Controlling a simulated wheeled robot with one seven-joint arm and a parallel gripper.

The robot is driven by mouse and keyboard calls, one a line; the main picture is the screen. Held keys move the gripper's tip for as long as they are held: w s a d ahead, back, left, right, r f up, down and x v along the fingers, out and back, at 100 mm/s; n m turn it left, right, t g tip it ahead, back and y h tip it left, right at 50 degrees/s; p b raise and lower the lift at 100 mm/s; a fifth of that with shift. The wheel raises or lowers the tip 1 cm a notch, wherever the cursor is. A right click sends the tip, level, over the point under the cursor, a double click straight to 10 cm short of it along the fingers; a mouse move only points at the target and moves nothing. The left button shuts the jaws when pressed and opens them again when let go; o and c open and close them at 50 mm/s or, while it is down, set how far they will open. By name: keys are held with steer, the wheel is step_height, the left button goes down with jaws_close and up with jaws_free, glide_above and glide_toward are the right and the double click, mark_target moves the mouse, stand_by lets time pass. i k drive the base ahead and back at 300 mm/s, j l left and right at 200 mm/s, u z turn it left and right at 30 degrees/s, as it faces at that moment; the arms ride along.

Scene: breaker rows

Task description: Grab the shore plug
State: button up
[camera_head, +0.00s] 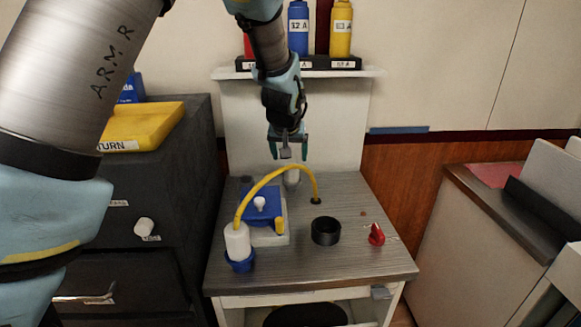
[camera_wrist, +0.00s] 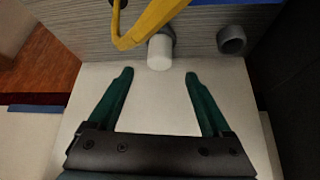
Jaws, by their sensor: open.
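The shore plug (camera_head: 237,240) appears to be the white cylinder at the end of a yellow cable (camera_head: 268,178), at the tabletop's front left. It sits upright in a blue ring (camera_head: 240,262). The cable arches back to a dark fitting (camera_head: 316,200) in the top; part of it shows in the wrist view (camera_wrist: 150,22). My gripper (camera_head: 288,150) is open and empty above the table's back edge, behind and right of the plug and well apart from it. In the wrist view, my fingertips (camera_wrist: 158,74) are spread below a pale cylinder (camera_wrist: 160,52) at the back.
A blue box with a white knob (camera_head: 262,204) stands beside the plug, under the cable. A black ring (camera_head: 326,231) and a red knob (camera_head: 376,235) are to the right. A shelf (camera_head: 300,73) with bottles is behind. A dark cabinet (camera_head: 150,190) stands left.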

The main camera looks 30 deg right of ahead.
mark_target(238, 253)
steer(key=k+j, duration=0.75)
steer(key=j, duration=0.2)
